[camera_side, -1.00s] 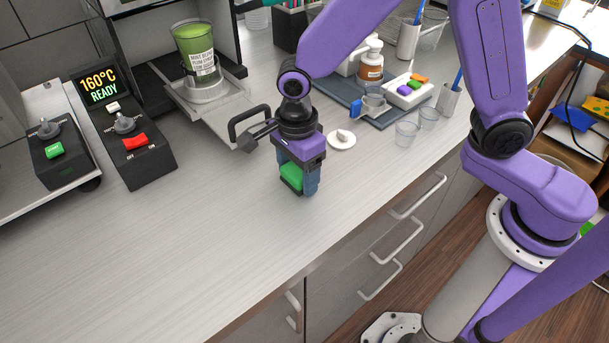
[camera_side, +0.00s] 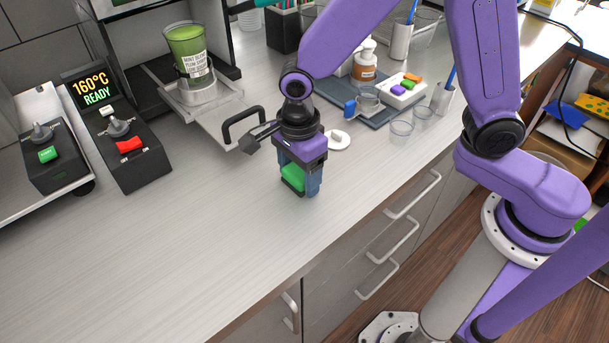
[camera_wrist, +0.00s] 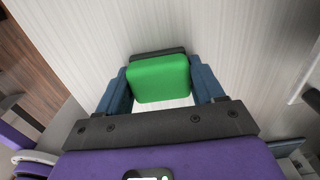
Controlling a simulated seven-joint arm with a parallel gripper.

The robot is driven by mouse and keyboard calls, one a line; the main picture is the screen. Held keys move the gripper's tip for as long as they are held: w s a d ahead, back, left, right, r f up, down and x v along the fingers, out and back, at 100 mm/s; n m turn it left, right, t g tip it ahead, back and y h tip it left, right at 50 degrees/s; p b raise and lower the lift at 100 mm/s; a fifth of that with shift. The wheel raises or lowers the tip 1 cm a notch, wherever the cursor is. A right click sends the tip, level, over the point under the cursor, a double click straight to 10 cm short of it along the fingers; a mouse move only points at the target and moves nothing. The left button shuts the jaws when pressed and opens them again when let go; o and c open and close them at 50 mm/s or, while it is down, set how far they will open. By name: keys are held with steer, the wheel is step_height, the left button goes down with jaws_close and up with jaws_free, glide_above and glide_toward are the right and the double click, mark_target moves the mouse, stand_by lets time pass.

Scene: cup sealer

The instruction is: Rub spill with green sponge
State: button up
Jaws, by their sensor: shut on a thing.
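My gripper (camera_side: 302,184) is shut on the green sponge (camera_side: 292,177), held between two blue fingers. In the wrist view the sponge (camera_wrist: 159,79) fills the gap between the fingertips, with a dark layer along its far edge. The sponge is low, at or just above the worktop (camera_side: 190,255); I cannot tell whether it touches. No spill can be made out in either view; the worktop under and behind the gripper is partly hidden.
The sealer's tray with black handle (camera_side: 244,124) and a green cup (camera_side: 188,57) are behind the gripper to the left. A white lid-like disc (camera_side: 338,139) lies close to its right. Glasses (camera_side: 401,130) stand further right. The worktop's front left is clear.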

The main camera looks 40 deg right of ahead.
steer(key=shift+w, duration=0.85)
steer(key=shift+r, duration=4.1)
steer(key=shift+s+d, duration=0.1)
steer(key=shift+s, duration=0.05)
